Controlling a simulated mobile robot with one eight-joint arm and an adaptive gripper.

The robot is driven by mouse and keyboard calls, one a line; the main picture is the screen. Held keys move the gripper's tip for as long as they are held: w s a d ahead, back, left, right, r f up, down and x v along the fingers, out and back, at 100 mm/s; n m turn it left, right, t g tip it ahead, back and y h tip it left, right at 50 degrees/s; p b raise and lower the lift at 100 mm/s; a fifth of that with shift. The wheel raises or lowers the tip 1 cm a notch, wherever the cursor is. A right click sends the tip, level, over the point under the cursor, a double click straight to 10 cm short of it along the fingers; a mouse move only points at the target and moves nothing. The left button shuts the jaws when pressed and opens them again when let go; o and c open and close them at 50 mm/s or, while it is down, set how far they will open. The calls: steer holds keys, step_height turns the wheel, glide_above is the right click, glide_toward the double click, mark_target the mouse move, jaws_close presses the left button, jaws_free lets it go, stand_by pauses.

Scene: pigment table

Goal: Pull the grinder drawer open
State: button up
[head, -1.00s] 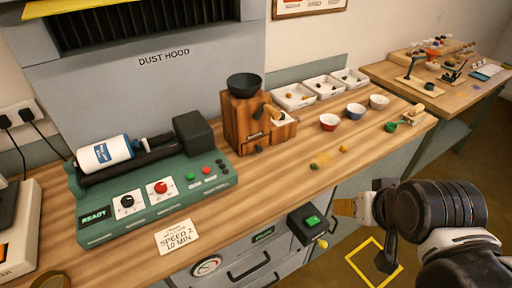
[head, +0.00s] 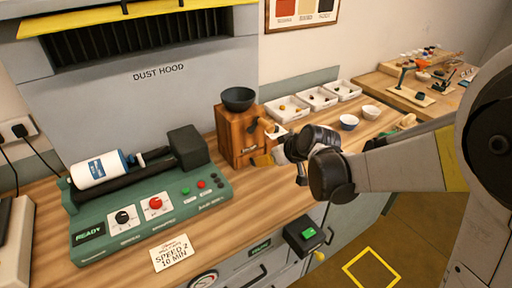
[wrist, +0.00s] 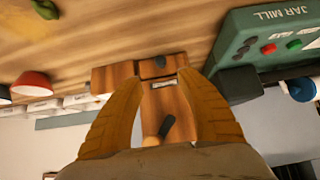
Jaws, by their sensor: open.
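The grinder (head: 230,135) is a wooden box with a black bowl on top, standing at the back of the bench. In the wrist view it appears upside down, and its low front drawer (wrist: 150,69) has a small dark knob (wrist: 160,62). The drawer front looks flush with the body. I see no contact; the remaining distance is unclear.
A green jar mill (head: 150,215) stands left of the grinder. White trays (head: 318,98) and small bowls (head: 348,122) are to its right. Bench space in front of the grinder is clear.

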steer(key=b+x, duration=0.4)
steer(key=x, duration=0.7)
steer(key=shift+a, duration=0.1)
steer(key=shift+c, duration=0.6)
